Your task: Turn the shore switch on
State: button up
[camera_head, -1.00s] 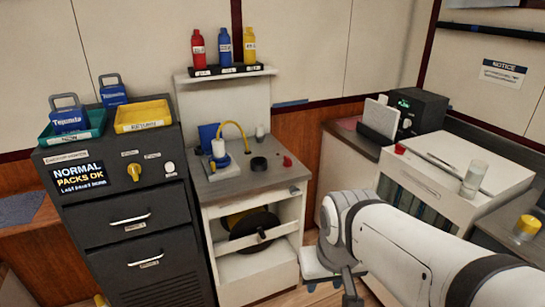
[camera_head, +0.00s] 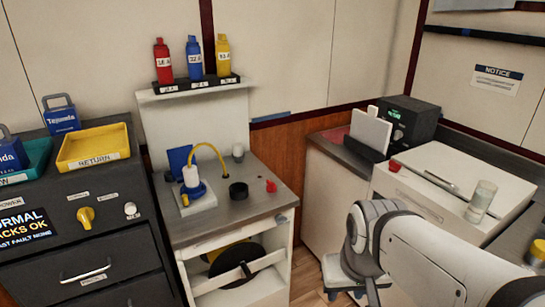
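No label reading "shore" is legible, so I cannot tell which control is the shore switch. A yellow rotary knob (camera_head: 86,217) sits on the sloped top panel of the dark cabinet at left. A small pale round control (camera_head: 131,210) is to its right. Small labels sit above them, too blurred to read fully. A display (camera_head: 22,227) on the same panel is partly cut off and reads "packs ok" and "last fault none". My white arm (camera_head: 430,252) reaches in from the lower right, far from the panel. My gripper is not in view.
The cabinet holds a yellow return tray (camera_head: 93,148) and blue Tejunda packs (camera_head: 62,115). A counter (camera_head: 235,215) bears a blue fitting with a yellow hose (camera_head: 203,152). Bottles stand on a shelf (camera_head: 190,92). A white unit (camera_head: 420,205) with a glass (camera_head: 481,200) is at right.

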aim_at(271, 188)
jog(key=u, duration=0.15)
jog(key=i, duration=1.15)
jog(key=u, duration=0.7)
